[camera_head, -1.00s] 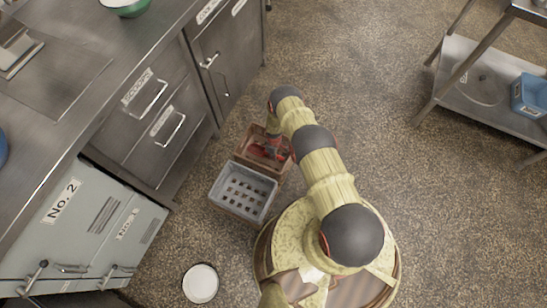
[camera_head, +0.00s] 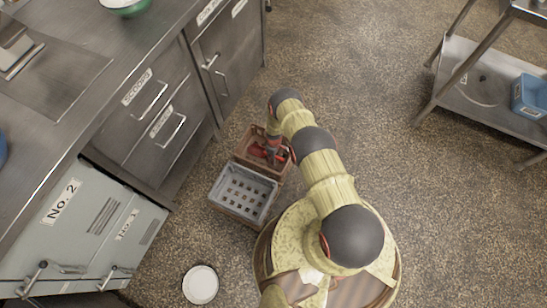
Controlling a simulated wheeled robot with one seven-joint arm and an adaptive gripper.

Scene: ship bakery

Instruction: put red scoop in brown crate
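The brown crate (camera_head: 242,152) stands on the floor beside the counter, behind a grey crate. A red thing, likely the red scoop (camera_head: 258,151), shows inside the brown crate's outline. My gripper (camera_head: 273,143) points down over the crate at the end of my arm. My arm hides part of the crate's right side, and the fingers are too small and covered to tell whether they are open or touching the scoop.
The grey slotted crate (camera_head: 213,193) stands just in front of the brown crate. Steel drawers and cabinets (camera_head: 165,125) line the left. A white round dish (camera_head: 200,284) lies on the floor. A steel shelf rack (camera_head: 450,80) with a blue bin (camera_head: 530,96) stands at right. The floor between is clear.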

